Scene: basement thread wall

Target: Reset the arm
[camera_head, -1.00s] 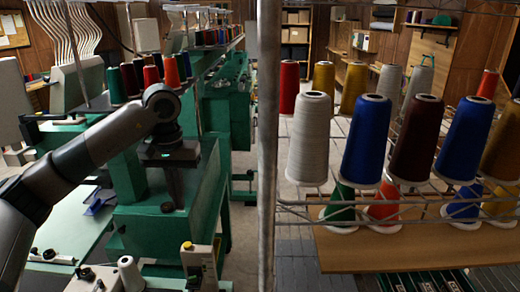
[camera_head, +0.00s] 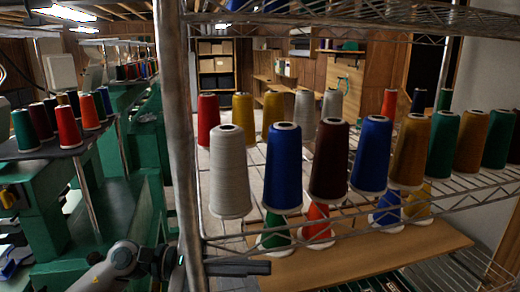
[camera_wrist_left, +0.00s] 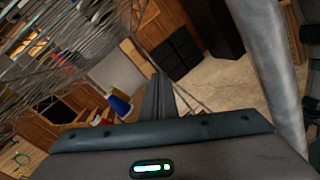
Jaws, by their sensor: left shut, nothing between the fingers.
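My left arm comes in low from the left in the head view. Its gripper (camera_head: 264,267) shows just right of the rack's metal post (camera_head: 184,130), low and beneath the row of thread cones. The fingers lie together and hold nothing. In the left wrist view the closed fingers (camera_wrist_left: 158,90) point away from the camera, with the post (camera_wrist_left: 268,70) close on the right. The post hides part of the wrist in the head view. My right gripper is not in view.
A wire shelf (camera_head: 320,240) carries several cones, among them a white cone (camera_head: 229,175), a blue cone (camera_head: 284,170) and a maroon cone (camera_head: 329,162). A wooden board (camera_head: 380,262) lies below. Green machines (camera_head: 110,210) stand left. Open floor shows in the wrist view (camera_wrist_left: 225,85).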

